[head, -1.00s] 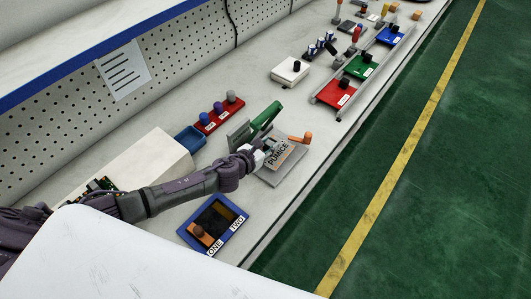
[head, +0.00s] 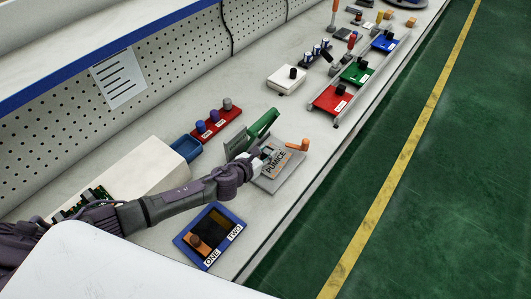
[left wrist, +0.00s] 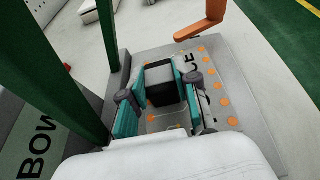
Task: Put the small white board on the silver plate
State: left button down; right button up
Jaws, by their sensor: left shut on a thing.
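My left gripper (head: 264,157) is over the silver plate (head: 291,183), which carries the word PUMICE. In the left wrist view the gripper (left wrist: 168,92) has its teal fingers shut on a black block (left wrist: 162,84). Under the block a pale grey surface with orange dots (left wrist: 223,100) shows; the gripper hides part of it, and I cannot tell whether the held piece touches the plate. A small white board (head: 287,81) with a black knob lies farther back on the bench, apart from the gripper. My right gripper is not in view.
An orange lever (head: 299,145) stands at the plate's far edge. A green-framed fixture (head: 262,125) stands close beside the gripper. A blue-framed box (head: 210,237) marked ONE and TWO is nearer. Red (head: 328,101), green and blue boards sit in a rail beyond.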

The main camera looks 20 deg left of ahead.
pick_arm(q)
jog(key=shift+f, duration=0.35)
jog(key=c, duration=0.8)
grip_release()
jog(key=shift+s, duration=0.1)
jog(key=v, duration=1.2)
